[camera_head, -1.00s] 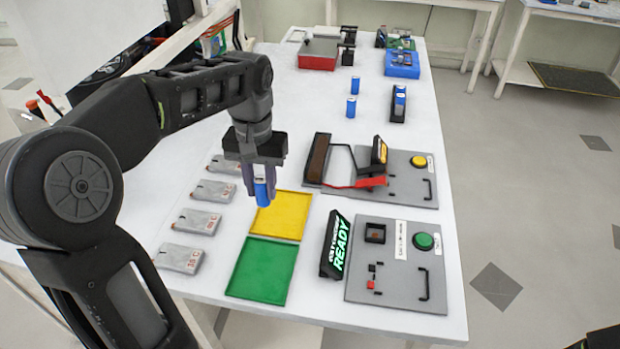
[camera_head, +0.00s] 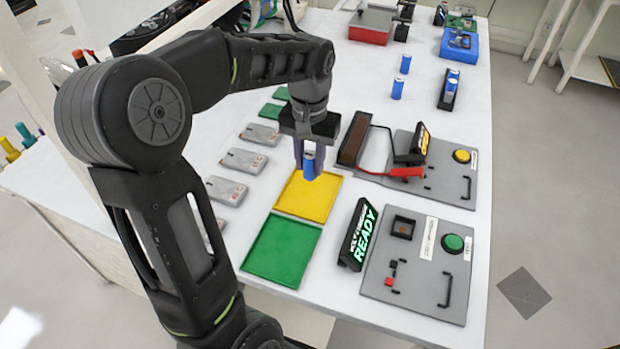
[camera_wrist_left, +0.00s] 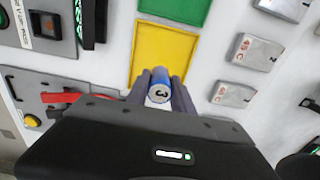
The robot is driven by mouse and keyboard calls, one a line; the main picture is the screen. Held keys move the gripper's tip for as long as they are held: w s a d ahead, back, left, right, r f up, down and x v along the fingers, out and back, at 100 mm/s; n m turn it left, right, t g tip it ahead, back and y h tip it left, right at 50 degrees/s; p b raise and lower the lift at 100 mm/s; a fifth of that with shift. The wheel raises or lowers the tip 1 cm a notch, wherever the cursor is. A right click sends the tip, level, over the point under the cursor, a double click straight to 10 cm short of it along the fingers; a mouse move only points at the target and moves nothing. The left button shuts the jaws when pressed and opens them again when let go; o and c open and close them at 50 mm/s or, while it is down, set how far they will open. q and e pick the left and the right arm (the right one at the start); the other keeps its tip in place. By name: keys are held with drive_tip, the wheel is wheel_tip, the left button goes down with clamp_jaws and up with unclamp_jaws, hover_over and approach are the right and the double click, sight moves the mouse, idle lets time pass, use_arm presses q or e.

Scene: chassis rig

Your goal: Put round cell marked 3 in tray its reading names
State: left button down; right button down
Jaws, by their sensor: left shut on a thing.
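My left gripper (camera_head: 309,158) is shut on a blue round cell (camera_head: 310,168) with a pale top. In the left wrist view the gripper (camera_wrist_left: 160,88) holds the cell (camera_wrist_left: 160,90) upright, and its top carries a dark mark that looks like a 3. The cell hangs over the back part of the yellow tray (camera_head: 304,205); whether it touches the tray is unclear. The green tray (camera_head: 282,250) lies in front of the yellow one. A tester display (camera_head: 359,235) reads "READY" in green letters. My right gripper is not seen.
Several grey flat cells (camera_head: 243,161) lie left of the trays. The tester plate (camera_head: 420,262) with a green button and a second plate (camera_head: 440,170) with a red lever stand right. Two blue cells (camera_head: 398,89), a cell holder (camera_head: 448,90) and a blue bin (camera_head: 459,44) are farther back.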

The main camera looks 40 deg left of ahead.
sight(310, 178)
use_arm(q)
drive_tip(key=shift+f, duration=0.8)
drive_tip(key=shift+f, duration=1.9)
drive_tip(key=shift+f, duration=0.1)
drive_tip(key=c, duration=1.1)
unclamp_jaws()
wheel_tip(310, 178, up, 12)
drive_tip(key=shift+r, duration=0.15)
